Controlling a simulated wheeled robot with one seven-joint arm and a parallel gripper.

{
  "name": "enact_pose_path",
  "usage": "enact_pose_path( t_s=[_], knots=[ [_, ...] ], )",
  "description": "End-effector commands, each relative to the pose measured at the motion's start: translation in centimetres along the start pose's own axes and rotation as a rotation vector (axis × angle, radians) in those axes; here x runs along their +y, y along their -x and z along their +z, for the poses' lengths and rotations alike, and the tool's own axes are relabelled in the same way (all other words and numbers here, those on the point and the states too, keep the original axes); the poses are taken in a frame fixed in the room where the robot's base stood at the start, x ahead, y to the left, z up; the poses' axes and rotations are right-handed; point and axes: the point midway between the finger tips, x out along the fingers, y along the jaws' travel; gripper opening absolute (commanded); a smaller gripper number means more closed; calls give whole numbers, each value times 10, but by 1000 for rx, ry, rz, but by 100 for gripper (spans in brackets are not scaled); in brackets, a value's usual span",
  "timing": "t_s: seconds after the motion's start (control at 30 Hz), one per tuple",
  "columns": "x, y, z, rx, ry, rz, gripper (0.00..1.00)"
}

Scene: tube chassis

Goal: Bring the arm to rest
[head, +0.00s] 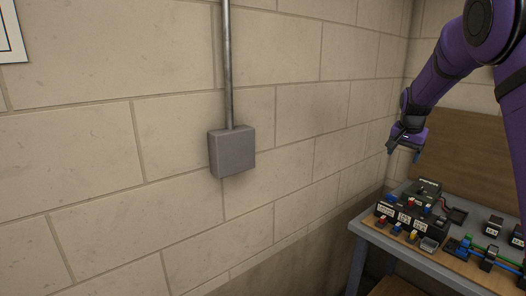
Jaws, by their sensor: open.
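My purple arm (438,88) reaches in from the upper right of the head view and bends down at its wrist. My gripper (404,152) hangs at its end, pointing down, above the left back part of a table. Its fingers are small and dark, with a bluish tip showing. It is open and I see nothing between the fingers. It is clear of the devices below it.
The grey-edged table (401,249) at the lower right bears black boxes (401,214) with coloured parts, and blue and green cables (490,254). A brown board (462,145) stands behind. A grey wall box (231,151) with a conduit (227,65) is on the block wall.

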Motion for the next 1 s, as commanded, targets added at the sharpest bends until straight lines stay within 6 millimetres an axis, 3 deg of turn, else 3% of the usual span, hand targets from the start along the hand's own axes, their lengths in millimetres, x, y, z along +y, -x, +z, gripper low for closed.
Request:
enact_pose_path(
  t_s=[0.03,0.2,0.5,0.7,1.0],
  knots=[
    [5,19,10,-5,15,-20,72],
    [21,72,46,-22,86,-75,72],
    [56,150,121,-29,235,-156,72],
    [84,190,178,-16,350,-196,72],
    [133,227,267,28,530,-224,72]
  ],
)
